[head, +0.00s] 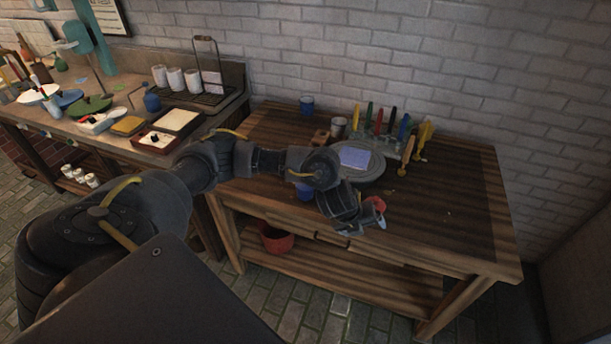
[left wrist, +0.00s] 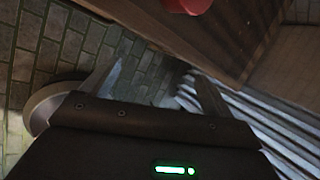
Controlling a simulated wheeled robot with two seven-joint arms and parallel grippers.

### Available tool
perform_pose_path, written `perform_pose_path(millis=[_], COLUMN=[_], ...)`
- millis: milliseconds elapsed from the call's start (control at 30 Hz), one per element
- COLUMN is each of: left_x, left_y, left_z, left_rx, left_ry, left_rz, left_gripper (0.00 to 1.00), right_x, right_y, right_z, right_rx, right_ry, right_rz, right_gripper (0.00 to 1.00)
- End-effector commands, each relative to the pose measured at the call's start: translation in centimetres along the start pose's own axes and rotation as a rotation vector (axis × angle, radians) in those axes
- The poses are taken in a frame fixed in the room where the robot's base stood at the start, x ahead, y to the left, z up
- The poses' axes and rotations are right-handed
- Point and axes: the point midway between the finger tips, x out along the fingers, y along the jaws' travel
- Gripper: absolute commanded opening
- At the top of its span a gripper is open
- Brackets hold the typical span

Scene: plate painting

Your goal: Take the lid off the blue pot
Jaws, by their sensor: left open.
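A small blue pot (head: 307,104) stands at the back left of the wooden table. A second blue pot (head: 305,192) shows near the front edge, partly hidden behind my left arm. I cannot make out a lid on either one. My left gripper (head: 374,223) is open and empty at the table's front edge, right of the nearer blue pot and close to a red pot (head: 377,203). In the left wrist view the open fingers (left wrist: 155,72) point past the table edge toward the floor, with a red thing (left wrist: 188,4) at the top. My right gripper is not in view.
A grey round stand (head: 372,177) with a blue-lit screen and a rack of coloured tools (head: 378,128) stand behind the gripper. A metal cup (head: 338,126) is at their left. A red bucket (head: 277,239) sits on the lower shelf. The table's right side (head: 450,200) is clear.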

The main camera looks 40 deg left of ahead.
Motion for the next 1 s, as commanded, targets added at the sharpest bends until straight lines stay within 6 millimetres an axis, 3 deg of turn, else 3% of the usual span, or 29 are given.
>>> perform_pose_path(millis=[33, 200, 333, 500, 633, 1000], left_x=[-1.6, -5.8, -8.9, -10.8, -10.9, -6.6], left_y=[1.1, 6.6, 9.8, 11.7, 12.0, 13.9], left_z=[3.0, 11.4, 15.6, 17.5, 17.7, 18.5], left_rx=[0.065, 0.154, 0.152, 0.141, 0.139, 0.137], left_ry=[-0.042, -0.109, -0.132, -0.137, -0.136, -0.136], left_rz=[0.052, 0.265, 0.381, 0.445, 0.452, 0.45], left_gripper=[0.87, 0.87, 0.87, 0.87, 0.87, 0.87], right_x=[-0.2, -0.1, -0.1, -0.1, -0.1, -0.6], right_y=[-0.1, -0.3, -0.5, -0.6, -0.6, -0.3], right_z=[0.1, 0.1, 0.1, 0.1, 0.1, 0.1], right_rx=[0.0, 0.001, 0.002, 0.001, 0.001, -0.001], right_ry=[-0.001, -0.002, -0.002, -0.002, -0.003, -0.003], right_rz=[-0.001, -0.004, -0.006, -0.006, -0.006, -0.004], right_gripper=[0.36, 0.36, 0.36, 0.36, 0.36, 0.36])
